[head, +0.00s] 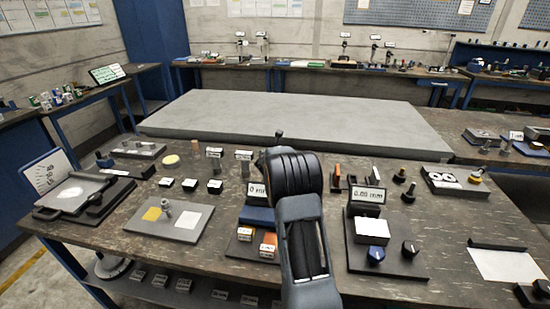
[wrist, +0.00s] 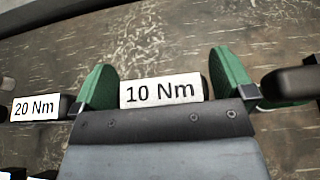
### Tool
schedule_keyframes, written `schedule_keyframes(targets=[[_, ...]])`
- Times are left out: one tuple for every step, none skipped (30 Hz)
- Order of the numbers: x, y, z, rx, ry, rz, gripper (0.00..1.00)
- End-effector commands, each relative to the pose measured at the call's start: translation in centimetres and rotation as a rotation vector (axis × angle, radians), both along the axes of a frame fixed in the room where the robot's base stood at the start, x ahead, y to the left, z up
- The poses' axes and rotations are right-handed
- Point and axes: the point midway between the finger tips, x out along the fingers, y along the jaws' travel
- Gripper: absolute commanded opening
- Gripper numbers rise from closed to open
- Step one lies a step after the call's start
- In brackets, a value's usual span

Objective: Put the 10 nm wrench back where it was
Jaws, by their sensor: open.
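A white block labelled "10 Nm" (wrist: 160,92) sits between the green finger pads of my gripper (wrist: 166,72) in the wrist view. The pads stand apart on either side of the label, so my gripper is open. Whether the label is on the wrench or on its holder I cannot tell. No wrench shape is clear in the wrist view. In the head view my own arm hides the gripper and the spot in front of it.
A "20 Nm" label (wrist: 35,107) is left of the left pad. A dark rounded object (wrist: 290,82) is close to the right pad. In the head view, a "0.00 mm" display (head: 369,196) stands right of my arm. A grey tray (head: 183,232) lies to the left.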

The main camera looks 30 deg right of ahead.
Motion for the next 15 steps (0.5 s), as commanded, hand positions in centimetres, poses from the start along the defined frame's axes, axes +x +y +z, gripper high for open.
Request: schedule_keyframes(targets=[[0.0, 0.0, 0.4, -0.001, 0.001, 0.000, 1.00], [0.0, 0.0, 0.6, -0.001, 0.001, 0.000, 1.00], [-0.3, 0.4, 0.5, 0.000, 0.000, 0.001, 1.00], [-0.6, 0.7, 0.6, -0.001, 0.000, 0.001, 1.00], [-0.9, 1.0, 0.8, -0.001, 0.000, 0.001, 1.00], [-1.3, 1.4, 1.1, -0.002, -0.001, 0.001, 1.00], [-1.7, 1.8, 1.2, -0.002, -0.001, 0.001, 1.00], [-2.2, 2.1, 1.4, -0.001, -0.002, 0.001, 1.00], [-2.7, 2.7, 1.8, -0.001, -0.002, 0.002, 1.00], [-3.1, 3.1, 2.1, -0.001, -0.002, 0.002, 1.00], [-3.5, 3.4, 2.3, -0.001, -0.002, 0.002, 1.00], [-4.1, 4.0, 2.6, -0.001, -0.002, 0.002, 1.00], [-4.4, 4.3, 2.8, -0.001, -0.002, 0.002, 1.00], [-4.8, 4.7, 3.1, -0.002, -0.003, 0.002, 1.00], [-5.3, 5.1, 3.3, 0.000, -0.002, 0.001, 1.00]])
